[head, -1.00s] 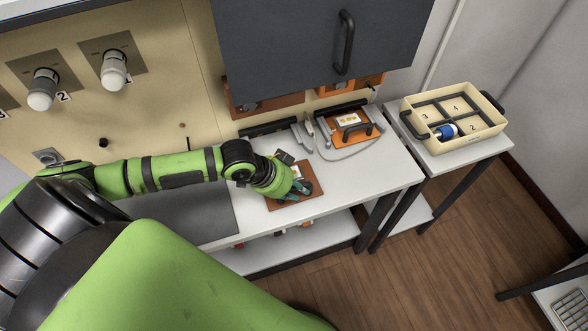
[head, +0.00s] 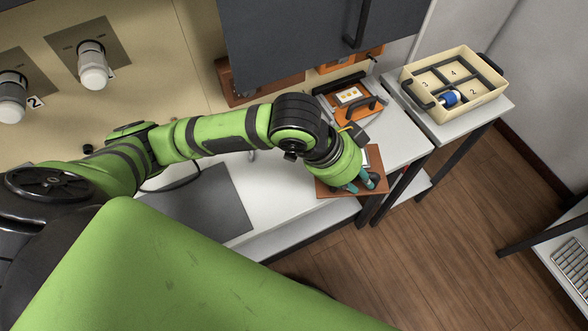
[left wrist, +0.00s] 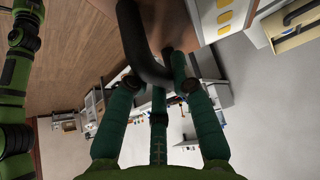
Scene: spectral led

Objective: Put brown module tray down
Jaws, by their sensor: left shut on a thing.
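The brown module tray (head: 328,189) is a flat brown plate near the right front corner of the white bench (head: 290,183). My left gripper (head: 366,184) is over it, with its teal fingers shut on the tray's handle, and hides much of the tray. In the left wrist view the fingers (left wrist: 157,85) close around the black handle (left wrist: 148,55). A white panel with yellow patches (left wrist: 222,14) shows beside the brown surface (left wrist: 172,25). I cannot tell whether the tray touches the bench. My right gripper is not in view.
An orange tray (head: 371,111) with a black handle and white module stands behind the brown one. A cream divided box (head: 441,112) with a blue-and-white part (head: 450,98) sits on the right-hand table. A grey cabinet (head: 290,45) hangs above. Dark mat (head: 205,207) lies left.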

